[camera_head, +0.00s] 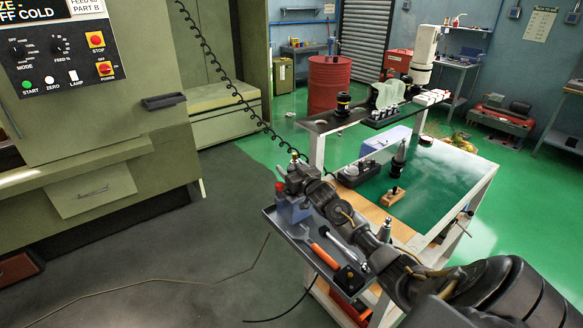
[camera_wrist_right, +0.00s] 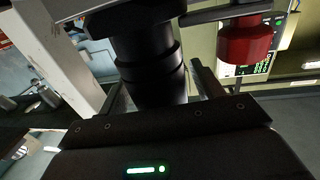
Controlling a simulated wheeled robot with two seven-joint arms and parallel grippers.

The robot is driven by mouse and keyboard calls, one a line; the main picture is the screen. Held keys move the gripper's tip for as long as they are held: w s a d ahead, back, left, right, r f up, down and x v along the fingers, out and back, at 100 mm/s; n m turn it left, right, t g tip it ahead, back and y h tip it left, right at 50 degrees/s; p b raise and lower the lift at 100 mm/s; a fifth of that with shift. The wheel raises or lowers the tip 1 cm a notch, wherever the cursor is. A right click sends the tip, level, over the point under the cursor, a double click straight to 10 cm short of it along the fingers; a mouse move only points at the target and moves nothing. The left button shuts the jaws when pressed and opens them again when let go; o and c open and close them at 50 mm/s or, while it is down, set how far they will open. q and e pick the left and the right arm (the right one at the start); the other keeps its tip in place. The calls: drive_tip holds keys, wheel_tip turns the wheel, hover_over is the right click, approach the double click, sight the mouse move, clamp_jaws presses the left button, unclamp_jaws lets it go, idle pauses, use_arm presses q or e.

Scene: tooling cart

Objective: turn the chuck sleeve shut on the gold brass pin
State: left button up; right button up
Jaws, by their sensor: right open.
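My right gripper (camera_head: 301,181) is at the end of the arm coming in from the lower right, beside a grey-blue holder (camera_head: 292,209) on the side tray. A small gold tip (camera_head: 294,155), apparently the brass pin, shows just above it in the head view. In the right wrist view, a black stepped cylinder (camera_wrist_right: 150,72), apparently the chuck sleeve, stands between the spread fingers of the gripper (camera_wrist_right: 160,95). Whether the fingers touch it I cannot tell. The arm hides most of the chuck in the head view, and the pin does not show in the wrist view. My left gripper is out of view.
The tray (camera_head: 268,213) also holds an orange-handled tool (camera_head: 325,256). A red knob (camera_wrist_right: 246,42) sits close to the gripper. A cart (camera_head: 440,200) with a green mat and upper shelf stands behind the arm. A machine control panel (camera_head: 62,48) is at left.

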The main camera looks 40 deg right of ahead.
drive_tip(key=c, duration=1)
drive_tip(key=shift+h, duration=0.3)
drive_tip(key=m+h, duration=0.2)
drive_tip(key=shift+g+h, duration=0.4)
drive_tip(key=m+g+h, duration=0.1)
drive_tip(key=m+h, duration=0.1)
drive_tip(key=h, duration=0.1)
drive_tip(key=shift+d+f+m+g, duration=0.1)
drive_tip(key=shift+d+m+g, duration=0.1)
drive_tip(key=shift+m+g, duration=0.2)
drive_tip(key=m+g+h, duration=0.1)
drive_tip(key=m+g+h+b, duration=0.1)
drive_tip(key=h, duration=0.1)
drive_tip(key=shift+s+d, duration=0.2)
drive_tip(key=shift+s+d+m+g+h+b, duration=0.15)
drive_tip(key=shift+m+g+h+b, duration=0.5)
drive_tip(key=shift+m+g+h, duration=0.55)
drive_tip(key=o, duration=1)
